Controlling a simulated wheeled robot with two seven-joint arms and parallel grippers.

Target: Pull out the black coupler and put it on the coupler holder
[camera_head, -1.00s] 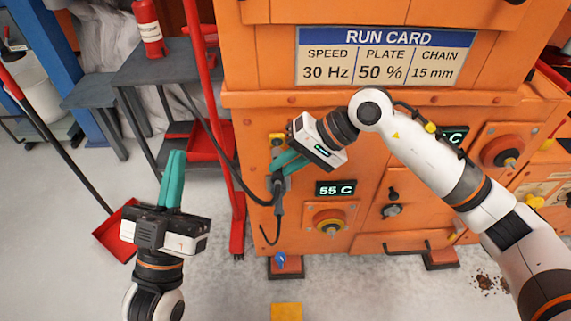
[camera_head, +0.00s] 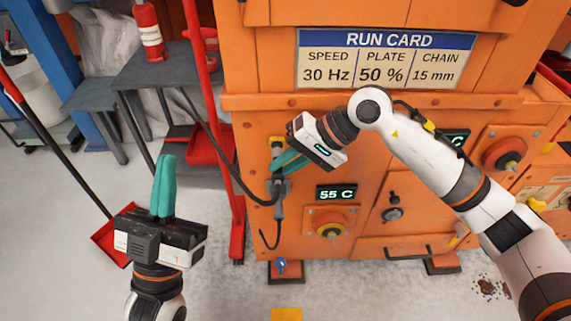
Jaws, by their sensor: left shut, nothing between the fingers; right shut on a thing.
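The black coupler (camera_head: 279,189) is at the left part of the orange machine's front, with a black cable running to it. My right gripper (camera_head: 275,170) reaches in from the right and is shut on the coupler. Its teal fingers partly hide the coupler, and I cannot tell whether it is still seated in its socket.
A red post (camera_head: 238,215), a grey table (camera_head: 160,70) and a red dustpan (camera_head: 108,240) stand left.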

